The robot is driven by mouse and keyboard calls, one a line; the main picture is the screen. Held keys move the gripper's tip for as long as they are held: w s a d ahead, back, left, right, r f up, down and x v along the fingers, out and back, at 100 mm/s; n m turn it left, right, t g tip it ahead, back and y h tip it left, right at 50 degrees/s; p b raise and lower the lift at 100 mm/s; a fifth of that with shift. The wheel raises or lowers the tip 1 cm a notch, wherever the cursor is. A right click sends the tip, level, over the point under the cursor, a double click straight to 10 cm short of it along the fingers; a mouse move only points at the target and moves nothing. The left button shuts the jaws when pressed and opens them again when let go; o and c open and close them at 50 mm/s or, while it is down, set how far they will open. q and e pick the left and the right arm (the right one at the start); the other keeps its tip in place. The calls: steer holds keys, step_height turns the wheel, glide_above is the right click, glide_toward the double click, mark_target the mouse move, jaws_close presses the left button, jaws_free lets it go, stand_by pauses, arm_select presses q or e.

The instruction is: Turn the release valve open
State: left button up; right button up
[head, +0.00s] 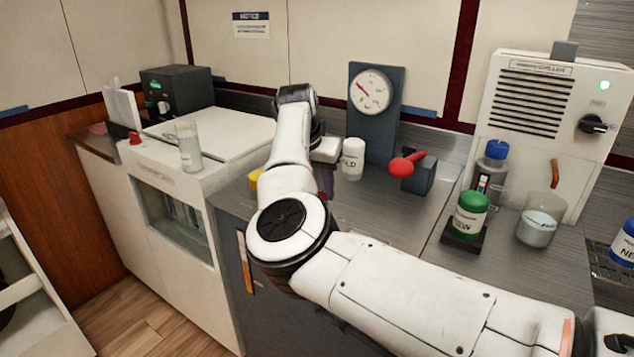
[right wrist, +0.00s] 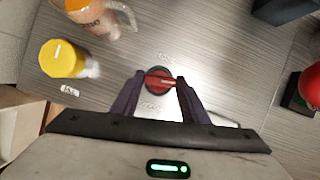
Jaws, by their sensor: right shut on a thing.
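A round red valve knob (right wrist: 159,80) sits on the grey worktop in the right wrist view, with small blurred labels above and below it. Its raised bar lies between the dark fingers of my right gripper (right wrist: 158,86), which are shut on it from both sides. In the head view my right gripper (head: 326,180) points down at the worktop, and my own arm hides most of the knob. My left gripper is not in view.
A yellow-capped jar (right wrist: 63,58) and an orange-filled beaker (right wrist: 103,17) stand close to the gripper. A white jar (head: 352,160), a gauge panel (head: 372,115) and a red-handled lever (head: 405,165) stand beyond it. Green-capped jar (head: 470,212) is at right.

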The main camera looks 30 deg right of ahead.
steer(key=shift+w+r+m+g+p, duration=0.15)
steer(key=shift+m+g+p, duration=0.3)
steer(key=shift+m, duration=0.75)
steer(key=o, duration=1.1)
steer(key=shift+c, duration=0.2)
steer(key=v, duration=1)
steer(key=shift+a, duration=0.25)
